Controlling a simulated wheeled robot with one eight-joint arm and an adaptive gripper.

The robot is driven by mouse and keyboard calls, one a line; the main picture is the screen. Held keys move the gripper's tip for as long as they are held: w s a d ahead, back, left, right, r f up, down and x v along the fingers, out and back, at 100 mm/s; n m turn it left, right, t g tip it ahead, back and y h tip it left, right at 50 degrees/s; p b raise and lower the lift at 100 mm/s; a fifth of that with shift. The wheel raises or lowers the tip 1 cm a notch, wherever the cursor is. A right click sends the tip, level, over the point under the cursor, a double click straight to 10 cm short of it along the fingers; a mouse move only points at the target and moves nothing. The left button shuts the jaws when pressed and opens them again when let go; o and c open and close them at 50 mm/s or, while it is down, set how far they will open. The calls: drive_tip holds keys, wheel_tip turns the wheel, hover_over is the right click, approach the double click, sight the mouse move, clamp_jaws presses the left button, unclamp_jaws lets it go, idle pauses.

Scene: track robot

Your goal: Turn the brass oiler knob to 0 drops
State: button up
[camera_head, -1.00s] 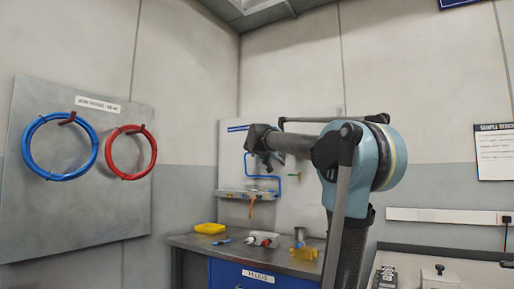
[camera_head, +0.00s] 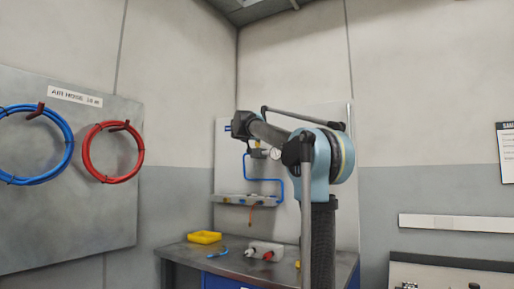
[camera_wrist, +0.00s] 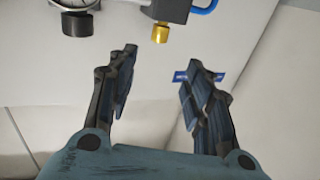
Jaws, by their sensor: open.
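The brass oiler knob (camera_wrist: 160,34) sits at the end of a dark block (camera_wrist: 168,10) at the top of the wrist view. My gripper (camera_wrist: 160,56) is open, with its two dark fingers spread to either side. The knob appears just beyond the fingertips, roughly centred between them, and nothing is held. In the head view my gripper (camera_head: 243,125) is at the upper part of the wall panel, close to the air fittings. The knob's drop marking cannot be read.
A round gauge (camera_wrist: 75,4) and a black knob (camera_wrist: 76,23) lie left of the brass knob in the wrist view. A blue hose (camera_wrist: 205,5) is to the right.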

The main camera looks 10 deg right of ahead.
sight(258, 145)
drive_tip(key=x, duration=1.6)
drive_tip(key=shift+w+d, duration=0.25)
drive_tip(key=c, duration=1.1)
